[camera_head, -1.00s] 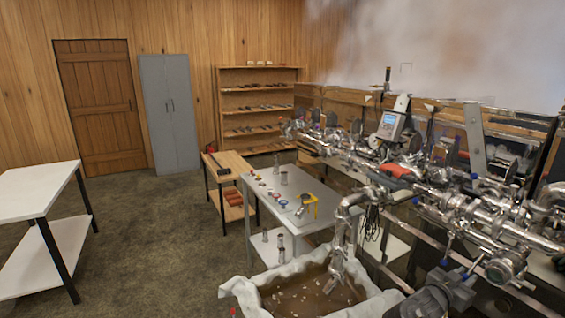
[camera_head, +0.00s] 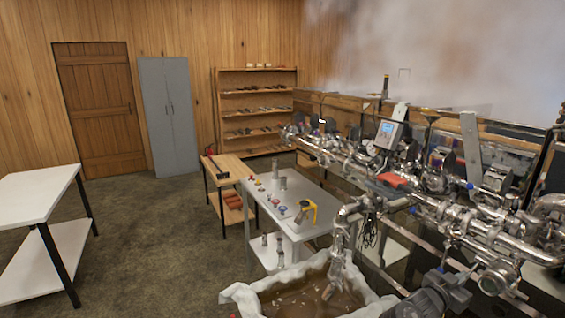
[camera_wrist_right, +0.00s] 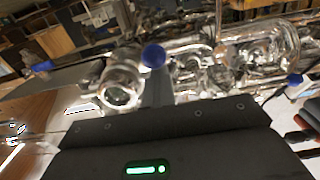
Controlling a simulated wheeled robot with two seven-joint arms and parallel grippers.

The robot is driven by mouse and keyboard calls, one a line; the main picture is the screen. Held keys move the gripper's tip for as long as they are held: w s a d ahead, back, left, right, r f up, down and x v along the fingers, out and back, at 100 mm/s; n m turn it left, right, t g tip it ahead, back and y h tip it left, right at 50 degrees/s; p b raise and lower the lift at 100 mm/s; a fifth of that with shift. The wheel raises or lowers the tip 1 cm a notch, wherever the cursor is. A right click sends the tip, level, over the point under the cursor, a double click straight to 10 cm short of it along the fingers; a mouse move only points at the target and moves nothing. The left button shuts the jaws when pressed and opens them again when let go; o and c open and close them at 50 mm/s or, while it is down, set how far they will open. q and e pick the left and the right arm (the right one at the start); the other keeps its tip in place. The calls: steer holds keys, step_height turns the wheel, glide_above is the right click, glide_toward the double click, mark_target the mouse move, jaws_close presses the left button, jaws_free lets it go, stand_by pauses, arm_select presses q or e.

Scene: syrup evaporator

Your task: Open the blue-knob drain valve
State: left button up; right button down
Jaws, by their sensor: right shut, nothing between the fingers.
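Several blue knobs sit on the silver pipework at the right. I cannot tell which one is the drain valve's. My right gripper (camera_head: 458,284) is shut and empty, low at the front of the pipes, apart from the knobs as far as I can see. In the right wrist view, a blue knob (camera_wrist_right: 153,55) is close ahead beside a round silver fitting, with a second blue knob (camera_wrist_right: 294,79) at the right. My left gripper is not in view.
A cloth-lined basin (camera_head: 240,297) of brown liquid stands below a bent silver spout (camera_head: 338,258). A grey table (camera_head: 318,203) with small parts is behind it. Pipes crowd the right side. The floor at the left is free beside a white table (camera_head: 35,185).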

steer(key=shift+s+a+r, duration=0.1)
steer(key=shift+r, duration=0.15)
steer(key=shift+r+p, duration=0.95)
steer(key=shift+r, duration=0.1)
steer(key=shift+d+r+p, duration=0.2)
steer(key=shift+r+p, duration=0.6)
steer(key=shift+r, duration=0.2)
steer(key=shift+r, duration=0.1)
steer(key=shift+w+d+r+p, duration=0.15)
steer(key=shift+r+p, duration=0.15)
steer(key=shift+r, duration=0.05)
steer(key=shift+w+d+r+p, duration=0.1)
steer(key=shift+r+p, duration=0.2)
steer(key=shift+r, duration=0.05)
steer(key=shift+d+r, duration=0.1)
steer(key=shift+r, duration=0.05)
